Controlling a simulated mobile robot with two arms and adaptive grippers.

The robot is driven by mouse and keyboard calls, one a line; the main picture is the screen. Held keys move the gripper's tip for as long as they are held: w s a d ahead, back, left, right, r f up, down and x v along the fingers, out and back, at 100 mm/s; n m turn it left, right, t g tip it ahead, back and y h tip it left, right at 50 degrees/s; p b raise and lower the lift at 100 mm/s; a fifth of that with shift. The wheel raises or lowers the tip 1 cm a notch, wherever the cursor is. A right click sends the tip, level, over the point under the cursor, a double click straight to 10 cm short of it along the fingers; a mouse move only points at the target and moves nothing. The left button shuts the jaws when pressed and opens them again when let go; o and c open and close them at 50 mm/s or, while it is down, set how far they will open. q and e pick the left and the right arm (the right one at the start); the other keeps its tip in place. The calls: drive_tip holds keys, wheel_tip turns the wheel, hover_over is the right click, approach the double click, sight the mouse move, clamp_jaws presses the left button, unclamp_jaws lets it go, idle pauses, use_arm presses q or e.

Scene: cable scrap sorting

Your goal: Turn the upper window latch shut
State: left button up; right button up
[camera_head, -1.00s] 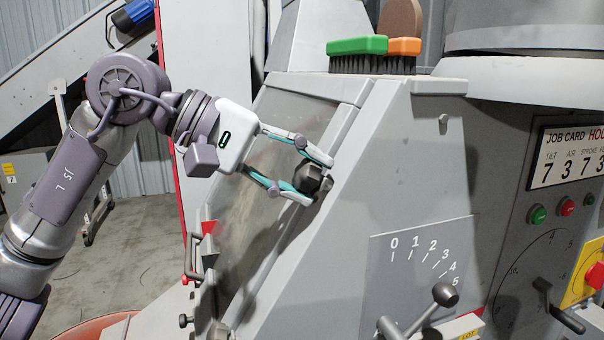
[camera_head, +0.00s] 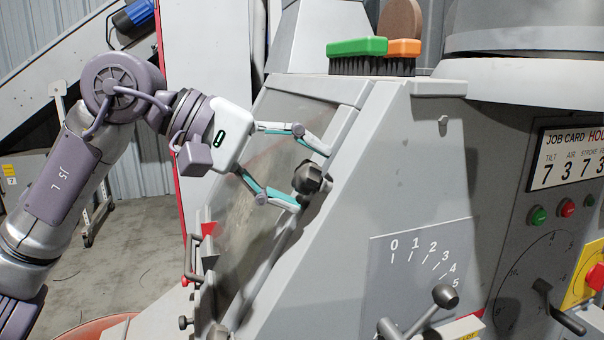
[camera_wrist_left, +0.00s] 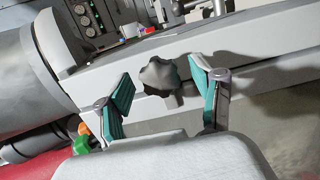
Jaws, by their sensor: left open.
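The upper window latch, a dark lobed knob (camera_head: 311,178), sits on the right-hand frame of the sloped window (camera_head: 262,165). My left gripper (camera_head: 312,181) is open, with one finger above the knob and one below it. In the left wrist view the knob (camera_wrist_left: 160,78) stands between the two spread teal-padded fingers (camera_wrist_left: 162,95), with a visible gap on each side. A second dark knob, lower on the window frame (camera_head: 217,334), shows at the bottom of the head view. My right gripper is not in view.
A green brush (camera_head: 357,47) and an orange brush (camera_head: 404,47) rest on the ledge above the window. A lever with a round knob (camera_head: 445,296) stands by a numbered scale at lower right. A red-marked handle (camera_head: 207,245) is at the window's left edge.

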use_arm(q)
drive_tip(key=v, duration=1.1)
drive_tip(key=shift+a, duration=0.2)
drive_tip(key=shift+s, duration=0.1)
